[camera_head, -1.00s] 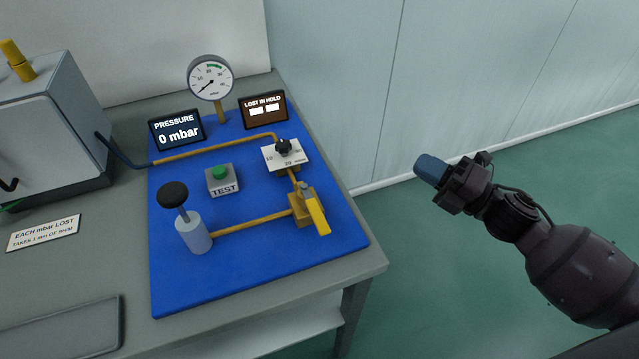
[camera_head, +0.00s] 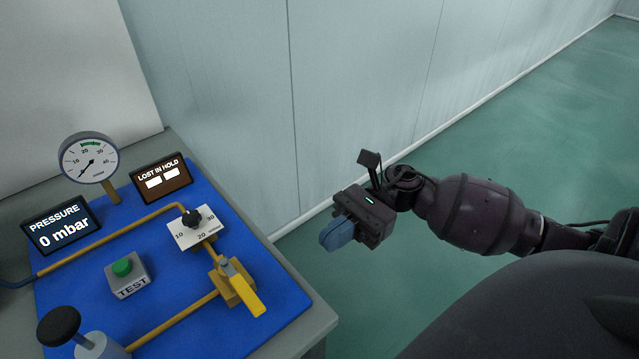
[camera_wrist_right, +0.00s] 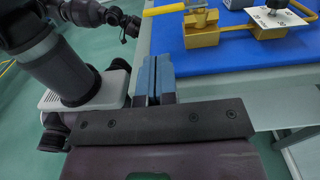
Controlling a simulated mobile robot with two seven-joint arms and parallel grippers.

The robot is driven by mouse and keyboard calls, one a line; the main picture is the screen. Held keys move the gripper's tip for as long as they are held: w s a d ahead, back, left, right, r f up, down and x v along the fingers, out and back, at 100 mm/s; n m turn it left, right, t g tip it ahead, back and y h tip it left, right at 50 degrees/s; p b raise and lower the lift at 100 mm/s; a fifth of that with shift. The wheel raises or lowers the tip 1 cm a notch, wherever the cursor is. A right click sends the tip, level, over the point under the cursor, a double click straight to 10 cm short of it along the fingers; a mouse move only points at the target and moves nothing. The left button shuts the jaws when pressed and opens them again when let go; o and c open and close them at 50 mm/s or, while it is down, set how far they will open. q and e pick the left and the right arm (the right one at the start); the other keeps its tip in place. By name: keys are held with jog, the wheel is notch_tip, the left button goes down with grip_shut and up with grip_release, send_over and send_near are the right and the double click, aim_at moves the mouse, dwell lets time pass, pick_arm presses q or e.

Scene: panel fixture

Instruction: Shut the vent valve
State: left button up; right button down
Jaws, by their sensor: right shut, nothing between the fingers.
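The vent valve is a brass block (camera_head: 222,287) on the blue panel, with a yellow lever (camera_head: 247,291) on top. The lever points toward the panel's front right edge, crosswise to the pipe coming from the pump. In the right wrist view the valve block (camera_wrist_right: 201,36) and its lever (camera_wrist_right: 165,9) show at the top. My right gripper (camera_head: 335,238) is shut and empty, to the right of the panel and apart from the valve. Its blue fingers (camera_wrist_right: 153,78) lie together in the wrist view.
A dial knob (camera_head: 191,217) on a white scale plate sits behind the valve. The green TEST button (camera_head: 122,267) and black-knobbed pump (camera_head: 58,326) are to the left. The gauge (camera_head: 89,158) and pressure display (camera_head: 62,226), reading 0 mbar, stand behind. Floor right of the table is clear.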

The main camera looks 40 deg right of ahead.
aim_at(254, 293)
jog(key=a, duration=1)
jog(key=shift+s, duration=0.15)
jog(key=shift+a, duration=0.95)
